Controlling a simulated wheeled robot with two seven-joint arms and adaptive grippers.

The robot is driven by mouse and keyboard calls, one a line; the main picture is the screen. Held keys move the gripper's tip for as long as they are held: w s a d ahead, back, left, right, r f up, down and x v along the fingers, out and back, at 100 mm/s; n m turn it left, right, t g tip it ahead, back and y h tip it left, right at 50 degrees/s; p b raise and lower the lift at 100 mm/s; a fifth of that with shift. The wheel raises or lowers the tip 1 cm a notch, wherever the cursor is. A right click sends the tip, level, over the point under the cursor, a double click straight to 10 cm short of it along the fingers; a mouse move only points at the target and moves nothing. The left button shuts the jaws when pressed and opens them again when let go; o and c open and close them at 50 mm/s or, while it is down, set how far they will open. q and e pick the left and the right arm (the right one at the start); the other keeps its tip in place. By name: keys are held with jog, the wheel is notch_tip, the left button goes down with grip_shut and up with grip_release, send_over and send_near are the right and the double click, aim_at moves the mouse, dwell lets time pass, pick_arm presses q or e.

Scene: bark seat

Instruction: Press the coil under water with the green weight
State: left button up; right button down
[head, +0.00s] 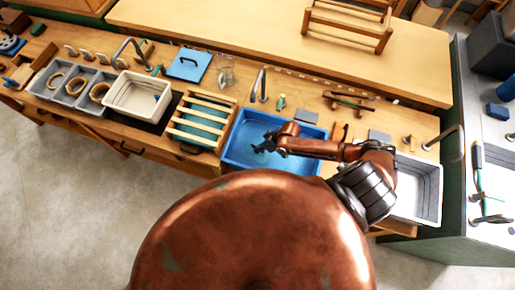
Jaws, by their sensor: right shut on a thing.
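My right gripper (266,143) is over the blue tub (229,152), its arm reaching in from the right. It is shut on a small dark thing at its fingertips, too small and dark to identify. The tub looks filled with bluish water. I cannot make out a coil under the gripper or a clear green weight. My left gripper is not in view.
A cream tub (138,98) and a slatted wooden rack (201,120) stand left of the blue tub. A grey basin (428,190) is at the right. Curved taps (259,86) rise behind.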

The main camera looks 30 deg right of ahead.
jog(key=shift+f, duration=0.2)
jog(key=c, duration=1.9)
grip_release()
jog(key=shift+c, duration=0.2)
jog(key=o, duration=0.5)
